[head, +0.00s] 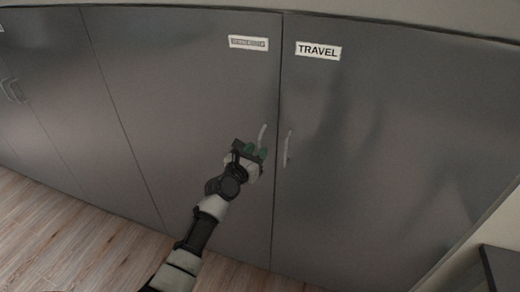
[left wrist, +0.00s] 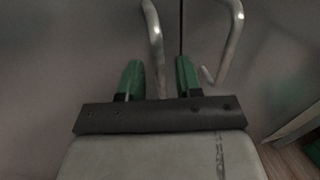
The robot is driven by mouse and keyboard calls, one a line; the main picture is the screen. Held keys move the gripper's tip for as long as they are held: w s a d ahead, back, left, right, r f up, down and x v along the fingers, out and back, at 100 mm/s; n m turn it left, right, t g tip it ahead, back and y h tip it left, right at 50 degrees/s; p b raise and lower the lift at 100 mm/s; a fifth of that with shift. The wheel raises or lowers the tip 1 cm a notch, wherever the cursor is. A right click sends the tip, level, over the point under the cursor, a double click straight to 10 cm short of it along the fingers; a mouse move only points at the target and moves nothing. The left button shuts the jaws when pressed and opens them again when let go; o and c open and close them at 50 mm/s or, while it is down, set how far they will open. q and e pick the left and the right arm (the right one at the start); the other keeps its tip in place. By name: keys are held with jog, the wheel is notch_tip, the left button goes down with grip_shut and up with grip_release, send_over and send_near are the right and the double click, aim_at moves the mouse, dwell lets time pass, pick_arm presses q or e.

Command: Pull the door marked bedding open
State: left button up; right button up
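The door (head: 190,90) left of the one marked TRAVEL is grey and shut flush. Its white label (head: 248,43) is too blurred to read surely. Its pale bar handle (head: 262,133) is near its right edge. My left gripper (head: 256,153) is at the handle's lower end, with green fingertips. In the left wrist view the fingers of my left gripper (left wrist: 160,76) are apart, with the handle (left wrist: 156,45) showing between them and a gap on either side. Whether it reaches fully between the fingertips is unclear. My right gripper is not in view.
The TRAVEL door (head: 390,140) is shut; its handle (head: 287,148) is close to the right of my left gripper. More shut grey doors (head: 50,80) run left. A dark piece of furniture (head: 500,268) stands at lower right. Wooden floor (head: 70,240) in front is clear.

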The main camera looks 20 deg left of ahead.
pick_arm(q)
jog(key=shift+x, duration=1.1)
grip_shut()
